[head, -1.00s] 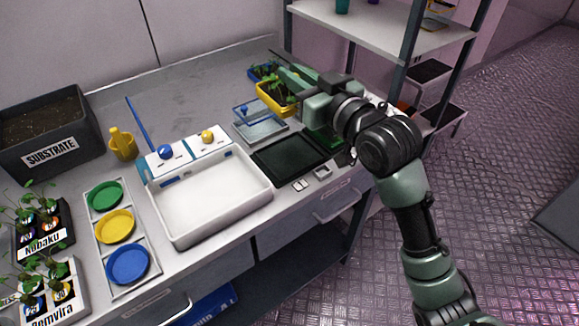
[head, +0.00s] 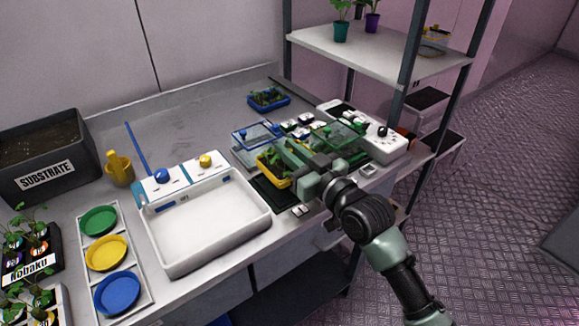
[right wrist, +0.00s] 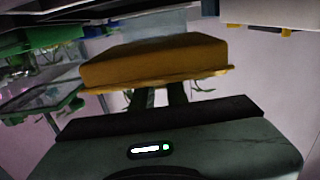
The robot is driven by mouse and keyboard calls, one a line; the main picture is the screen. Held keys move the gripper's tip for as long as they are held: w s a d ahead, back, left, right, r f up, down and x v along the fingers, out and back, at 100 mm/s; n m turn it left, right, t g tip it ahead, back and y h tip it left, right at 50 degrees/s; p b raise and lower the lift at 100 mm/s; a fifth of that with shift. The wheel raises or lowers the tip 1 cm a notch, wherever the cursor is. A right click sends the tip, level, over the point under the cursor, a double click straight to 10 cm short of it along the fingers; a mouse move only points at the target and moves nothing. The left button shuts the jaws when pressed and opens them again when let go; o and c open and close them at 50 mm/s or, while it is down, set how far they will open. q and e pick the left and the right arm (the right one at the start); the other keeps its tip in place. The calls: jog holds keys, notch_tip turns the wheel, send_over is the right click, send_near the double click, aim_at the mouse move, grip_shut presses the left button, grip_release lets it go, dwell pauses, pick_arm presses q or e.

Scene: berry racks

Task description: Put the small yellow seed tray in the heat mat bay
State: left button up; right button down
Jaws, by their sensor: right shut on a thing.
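The small yellow seed tray (head: 271,178) with green seedlings is held by my right gripper (head: 289,160), which is shut on it. It also shows in the right wrist view (right wrist: 150,62), between the fingers. The tray is over the black heat mat bay (head: 267,196) at the front of the bench and hides most of it. The head view does not clearly show whether the tray touches the mat. My left gripper is out of view.
A white basin (head: 207,225) lies just left of the bay. A clear blue-edged lid (head: 255,139) and a clear green lid (head: 338,136) are behind and right. A blue seed tray (head: 269,99) stands farther back. A white control box (head: 374,132) is at right.

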jog(key=shift+f, duration=2.2)
jog(key=c, duration=1.4)
grip_release()
jog(key=shift+f, duration=0.1)
jog(key=shift+d, duration=0.1)
jog(key=p+v, duration=0.3)
jog(key=v, duration=0.7)
jog(key=shift+s+d, duration=0.15)
jog(key=shift+s, duration=0.15)
jog(key=shift+s+d, duration=0.35)
jog(key=shift+s, duration=0.2)
